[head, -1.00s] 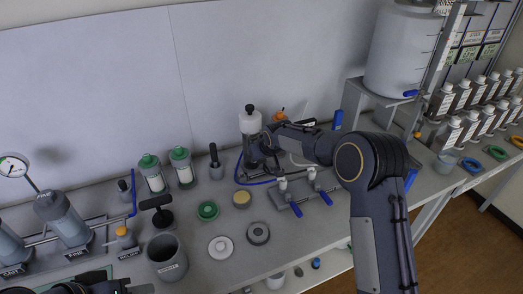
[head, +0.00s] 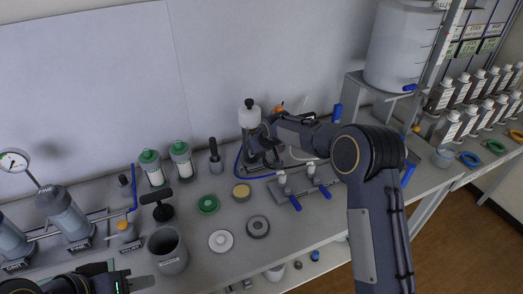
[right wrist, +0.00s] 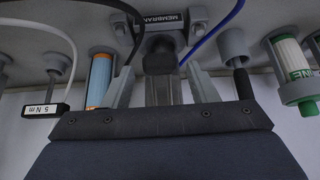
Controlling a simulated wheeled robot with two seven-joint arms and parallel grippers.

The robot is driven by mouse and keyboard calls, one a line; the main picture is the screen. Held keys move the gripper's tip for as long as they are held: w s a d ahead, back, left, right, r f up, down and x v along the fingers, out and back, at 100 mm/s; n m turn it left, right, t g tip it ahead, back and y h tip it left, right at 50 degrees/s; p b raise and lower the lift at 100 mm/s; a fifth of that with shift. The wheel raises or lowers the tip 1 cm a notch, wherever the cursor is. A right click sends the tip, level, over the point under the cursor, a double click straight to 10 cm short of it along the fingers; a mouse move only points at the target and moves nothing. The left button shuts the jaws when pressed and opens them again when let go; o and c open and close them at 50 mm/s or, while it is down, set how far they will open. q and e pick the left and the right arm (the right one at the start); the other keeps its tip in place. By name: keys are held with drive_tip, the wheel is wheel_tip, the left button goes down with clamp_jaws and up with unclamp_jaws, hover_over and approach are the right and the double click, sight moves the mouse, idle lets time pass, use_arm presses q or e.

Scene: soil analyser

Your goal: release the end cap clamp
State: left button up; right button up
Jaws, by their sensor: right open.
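The membrane holder (head: 250,117), with a white top and black knob, stands upright near the back wall in the head view. My right gripper (right wrist: 162,86) is open, with one light grey finger on each side of a dark knob-ended part (right wrist: 160,58) below the MEMBRANE label (right wrist: 158,20). I cannot tell whether the fingers touch that part, or whether it is the end cap clamp. In the head view my right wrist hides most of the holder's lower part. My left gripper (head: 126,280) is at the bottom left edge, partly cut off, and its opening is unclear.
A grey cup (head: 168,252), a black T-handle (head: 157,200), a green ring (head: 208,204) and round discs (head: 257,227) stand in front and left. Blue and dark tubes run beside the right gripper.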

use_arm(q)
wheel_tip(320, 180, down, 2)
drive_tip(key=shift+b, duration=1)
use_arm(e)
drive_tip(key=v, duration=0.7)
drive_tip(key=shift+s+r, duration=0.25)
drive_tip(key=shift+r, duration=0.05)
